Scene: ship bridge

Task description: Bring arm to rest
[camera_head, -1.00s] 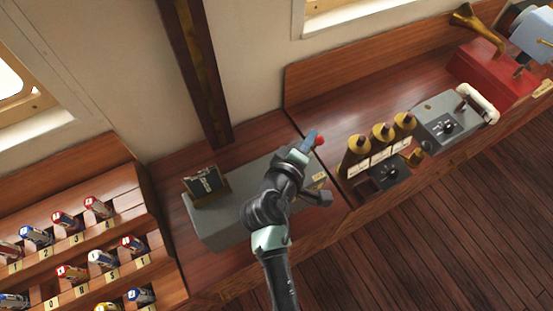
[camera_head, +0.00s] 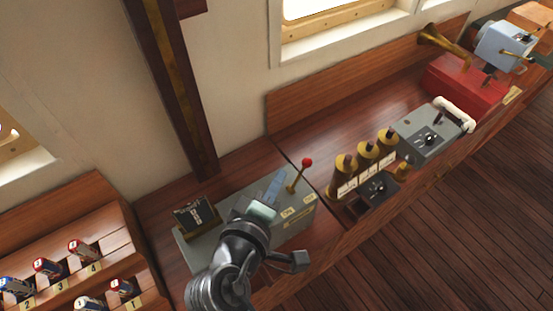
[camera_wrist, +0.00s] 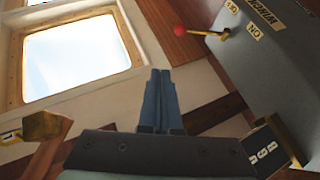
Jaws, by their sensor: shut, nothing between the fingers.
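My gripper (camera_head: 272,188) is in the head view, above the grey control box on the counter. Its blue fingers are together and empty, which the wrist view (camera_wrist: 160,100) shows too. The grey box (camera_head: 297,221) has a lever with a red knob (camera_head: 307,162), standing just right of my fingertips and apart from them in the head view. In the wrist view the red knob (camera_wrist: 180,30) and the box (camera_wrist: 275,70), with its labels, lie to the upper right. My arm covers the front left part of the box in the head view.
A small dark display (camera_head: 196,215) stands on the box's left. Brass cylinders (camera_head: 366,160), a grey panel (camera_head: 432,128) and a red box (camera_head: 462,88) stand along the counter to the right. A rack of cans (camera_head: 85,245) is at lower left. The wooden floor (camera_head: 440,230) looks clear.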

